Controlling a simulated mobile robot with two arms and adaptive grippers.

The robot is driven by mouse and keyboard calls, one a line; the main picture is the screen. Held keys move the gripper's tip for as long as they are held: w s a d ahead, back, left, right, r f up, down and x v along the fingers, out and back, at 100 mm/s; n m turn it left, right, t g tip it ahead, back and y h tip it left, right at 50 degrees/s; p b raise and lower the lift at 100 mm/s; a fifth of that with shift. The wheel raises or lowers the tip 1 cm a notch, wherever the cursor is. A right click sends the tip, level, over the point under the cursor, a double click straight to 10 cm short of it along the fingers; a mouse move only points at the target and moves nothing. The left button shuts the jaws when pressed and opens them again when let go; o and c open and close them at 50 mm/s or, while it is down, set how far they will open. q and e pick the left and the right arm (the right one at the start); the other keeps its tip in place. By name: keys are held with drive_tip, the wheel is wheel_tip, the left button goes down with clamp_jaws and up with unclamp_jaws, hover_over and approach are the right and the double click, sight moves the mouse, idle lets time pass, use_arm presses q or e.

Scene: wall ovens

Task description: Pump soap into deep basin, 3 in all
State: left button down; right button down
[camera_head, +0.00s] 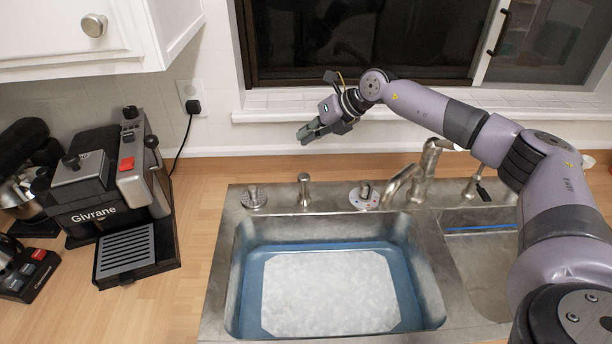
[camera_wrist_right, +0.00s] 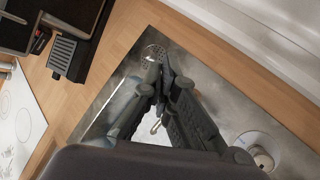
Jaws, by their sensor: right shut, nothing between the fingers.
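The deep basin (camera_head: 241,290) is the larger left one of the steel sink, with blue inner walls and a pale, mottled white area over its bottom. A small metal pump (camera_head: 304,190), which looks like the soap dispenser, stands upright on the sink's back ledge. My right gripper (camera_head: 305,135) is shut and empty, above and behind the pump in the head view, apart from it there. In the wrist view its fingers (camera_wrist_right: 165,72) come together over the sink ledge and hide much of what lies beneath. Contact with the pump cannot be told there. My left gripper is not in view.
A metal faucet (camera_head: 428,162) stands right of the pump, with a round white-rimmed fitting (camera_head: 364,196) between them. A perforated round piece (camera_head: 253,196) lies left. A smaller basin (camera_head: 475,262) is at right. A Givrane coffee machine (camera_head: 95,214) stands on the left counter.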

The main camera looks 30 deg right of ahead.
drive_tip(key=b, duration=0.6)
hover_over(301, 173)
drive_tip(key=f, duration=0.5)
drive_tip(key=s+d+f, duration=0.1)
drive_tip(key=f, duration=0.2)
drive_tip(key=shift+f, duration=0.45)
idle(0.4)
drive_tip(key=shift+f+b, duration=0.35)
drive_tip(key=shift+s+f+b, duration=0.1)
drive_tip(key=shift+f+b, duration=0.6)
drive_tip(key=shift+f, duration=0.65)
idle(1.1)
drive_tip(key=shift+r, duration=0.15)
drive_tip(key=shift+r+p, duration=1.45)
